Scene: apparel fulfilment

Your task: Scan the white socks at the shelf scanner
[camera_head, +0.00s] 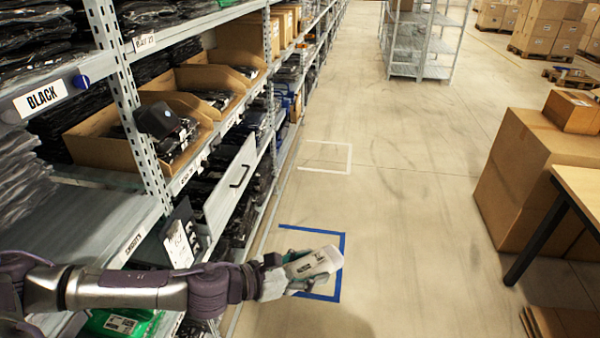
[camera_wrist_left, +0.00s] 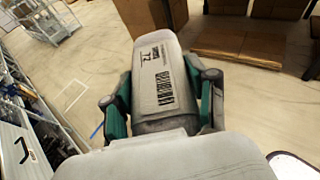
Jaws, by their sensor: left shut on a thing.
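The white socks (camera_head: 318,262) are a pale packet held out over the aisle floor, to the right of the shelf. My left gripper (camera_head: 292,272) is shut on them. In the left wrist view the white socks (camera_wrist_left: 160,85) sit between the two green-padded fingers of the left gripper (camera_wrist_left: 162,112), with a barcode and printed text facing the camera. A black box-like device (camera_head: 157,120), seemingly the shelf scanner, is fixed at the shelf upright, up and left of the socks and well apart from them. My right gripper is not in view.
The shelf rack (camera_head: 128,90) runs along the left, with open cardboard bins (camera_head: 95,138) and dark bagged garments. A blue floor marking (camera_head: 342,240) lies beneath the socks. Cardboard boxes (camera_head: 530,165) and a table (camera_head: 580,185) stand at right. The aisle between is clear.

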